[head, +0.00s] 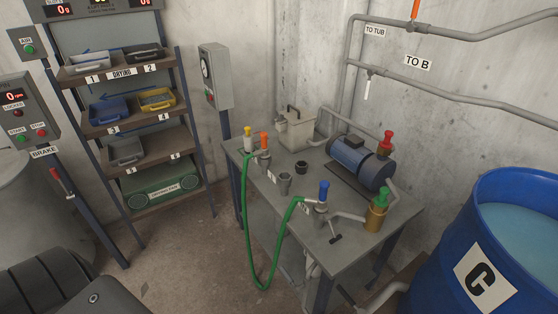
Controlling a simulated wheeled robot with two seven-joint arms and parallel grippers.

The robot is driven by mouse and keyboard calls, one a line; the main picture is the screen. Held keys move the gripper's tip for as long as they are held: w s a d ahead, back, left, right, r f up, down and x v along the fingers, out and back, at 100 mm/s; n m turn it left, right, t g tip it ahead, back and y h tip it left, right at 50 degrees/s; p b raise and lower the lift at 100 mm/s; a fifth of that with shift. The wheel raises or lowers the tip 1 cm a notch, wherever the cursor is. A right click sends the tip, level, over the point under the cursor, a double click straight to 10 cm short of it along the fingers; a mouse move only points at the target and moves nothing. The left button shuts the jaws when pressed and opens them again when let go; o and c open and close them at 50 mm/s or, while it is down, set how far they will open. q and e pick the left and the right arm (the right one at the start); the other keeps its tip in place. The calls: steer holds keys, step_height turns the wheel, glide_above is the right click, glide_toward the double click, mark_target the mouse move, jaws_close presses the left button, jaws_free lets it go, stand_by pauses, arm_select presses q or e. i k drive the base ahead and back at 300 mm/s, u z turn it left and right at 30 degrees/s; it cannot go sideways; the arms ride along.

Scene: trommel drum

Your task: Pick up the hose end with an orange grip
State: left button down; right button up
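A green hose (246,220) hangs in a loop over the near left edge of a grey metal table. A yellow-topped white piece (248,136) stands just left of the orange grip. Whether the orange-grip end is seated in its socket is too small to tell. Neither gripper is in view.
The table (340,247) also bears a blue motor pump (358,162), a beige box (296,130), open sockets (285,181) and red and green grips. A blue barrel (435,265) stands right, a tray shelf (130,120) left. Floor is clear between shelf and table.

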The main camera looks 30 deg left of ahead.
mark_target(263, 153)
steer(key=u, duration=0.35)
steer(key=k, duration=0.25)
steer(key=z, duration=3.55)
steer(key=k, duration=1.7)
steer(key=u, duration=0.05)
